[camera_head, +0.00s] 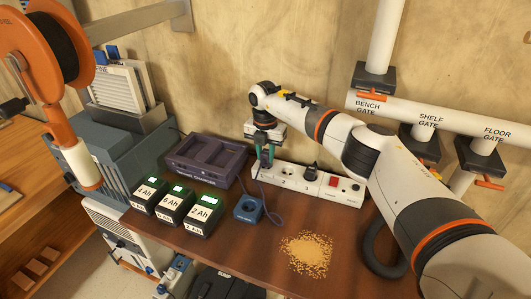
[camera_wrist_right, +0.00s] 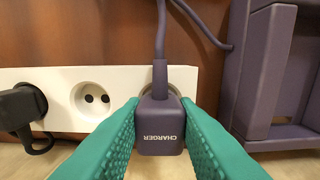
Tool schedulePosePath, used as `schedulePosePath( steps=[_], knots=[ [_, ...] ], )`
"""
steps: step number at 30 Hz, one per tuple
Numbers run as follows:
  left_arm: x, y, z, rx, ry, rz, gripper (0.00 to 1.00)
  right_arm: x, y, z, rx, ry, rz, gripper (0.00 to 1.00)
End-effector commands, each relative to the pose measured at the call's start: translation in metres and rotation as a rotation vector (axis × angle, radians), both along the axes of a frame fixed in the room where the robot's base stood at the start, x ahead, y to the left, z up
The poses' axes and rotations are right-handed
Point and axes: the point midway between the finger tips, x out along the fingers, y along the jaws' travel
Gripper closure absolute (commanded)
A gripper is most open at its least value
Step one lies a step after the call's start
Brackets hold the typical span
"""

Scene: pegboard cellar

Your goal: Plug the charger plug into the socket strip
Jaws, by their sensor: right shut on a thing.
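The white socket strip (camera_head: 309,180) lies along the back of the brown bench, against the wall. A black plug (camera_head: 310,170) sits in it, and it also shows at the left of the right wrist view (camera_wrist_right: 22,108). Between that plug and my gripper is an empty round socket (camera_wrist_right: 91,99). My right gripper (camera_head: 264,157) is shut on the purple charger plug (camera_wrist_right: 158,135), labelled CHARGER, with green pads on both sides. The plug is over the strip's end socket, whose rim shows behind it; I cannot tell whether its pins are in. My left gripper is not in view.
The purple charger (camera_head: 200,165) stands left of the strip, close to my right gripper. Several battery packs (camera_head: 176,204) with green displays and a blue block (camera_head: 248,208) stand in front. A yellowish granular pile (camera_head: 307,254) lies front right. Pipes with gates (camera_head: 420,115) line the wall.

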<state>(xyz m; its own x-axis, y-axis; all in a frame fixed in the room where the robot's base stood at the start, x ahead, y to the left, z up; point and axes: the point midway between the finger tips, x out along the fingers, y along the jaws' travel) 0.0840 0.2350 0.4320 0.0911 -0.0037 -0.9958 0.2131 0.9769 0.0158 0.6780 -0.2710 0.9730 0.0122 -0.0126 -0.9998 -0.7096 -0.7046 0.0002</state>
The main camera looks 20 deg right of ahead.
Motion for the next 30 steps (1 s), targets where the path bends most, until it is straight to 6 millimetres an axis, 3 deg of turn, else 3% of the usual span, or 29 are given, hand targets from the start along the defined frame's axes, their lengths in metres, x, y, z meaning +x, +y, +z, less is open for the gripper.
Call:
schedulePosePath(
  steps=[30],
  knots=[
    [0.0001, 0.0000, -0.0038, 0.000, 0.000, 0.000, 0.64, 0.0000, 0.0002, -0.0088, 0.000, 0.000, 0.000, 1.00]
  ],
)
